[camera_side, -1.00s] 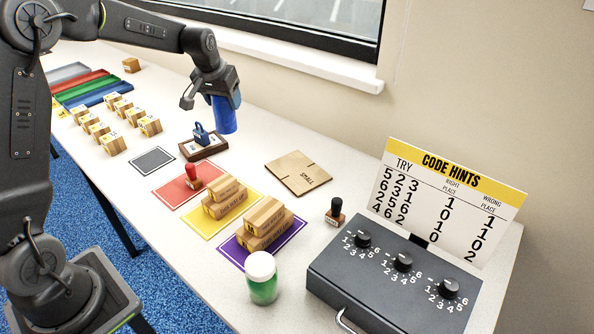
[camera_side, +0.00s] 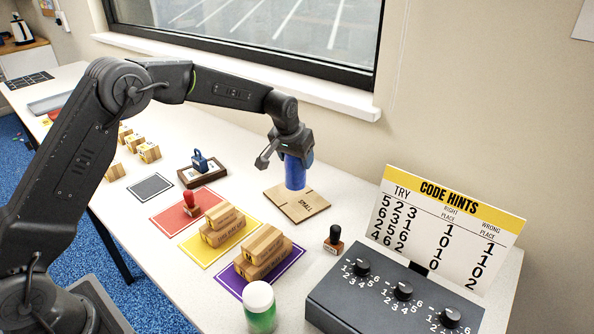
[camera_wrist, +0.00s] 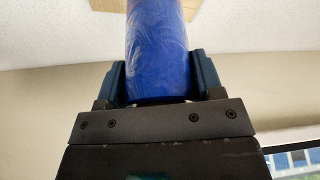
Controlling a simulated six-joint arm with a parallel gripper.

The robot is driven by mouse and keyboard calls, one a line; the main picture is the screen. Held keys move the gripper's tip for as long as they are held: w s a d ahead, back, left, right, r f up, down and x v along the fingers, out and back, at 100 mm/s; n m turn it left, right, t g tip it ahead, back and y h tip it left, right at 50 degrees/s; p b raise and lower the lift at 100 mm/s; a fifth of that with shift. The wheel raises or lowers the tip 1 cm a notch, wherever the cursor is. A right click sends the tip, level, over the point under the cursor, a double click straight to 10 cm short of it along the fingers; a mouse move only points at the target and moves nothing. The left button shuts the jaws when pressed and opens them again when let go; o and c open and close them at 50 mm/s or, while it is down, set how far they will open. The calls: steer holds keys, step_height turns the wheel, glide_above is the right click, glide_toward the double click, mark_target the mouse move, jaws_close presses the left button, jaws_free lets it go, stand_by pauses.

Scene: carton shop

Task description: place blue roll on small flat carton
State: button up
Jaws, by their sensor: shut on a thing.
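My gripper (camera_side: 293,155) is shut on the blue roll (camera_side: 295,174) and points down. The roll hangs upright below the jaws, over the far part of the small flat carton (camera_side: 290,207). The carton is a flat brown piece marked SMALL, lying on the table. The side view does not clearly tell whether the roll's lower end touches the carton. In the wrist view the roll (camera_wrist: 158,45) sits between the two fingers of my gripper (camera_wrist: 161,78). A tan piece (camera_wrist: 105,5) shows at the top edge behind the roll.
A black-handled stamp (camera_side: 334,240) stands to the carton's right. Small cartons lie on the yellow mat (camera_side: 197,248) and purple mat (camera_side: 232,283).

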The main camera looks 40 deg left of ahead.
mark_target(297, 170)
steer(key=shift+w+d+f, duration=0.1)
steer(key=shift+f, duration=1.95)
steer(key=shift+f, duration=0.15)
steer(key=o, duration=1.1)
steer(key=shift+c, duration=0.2)
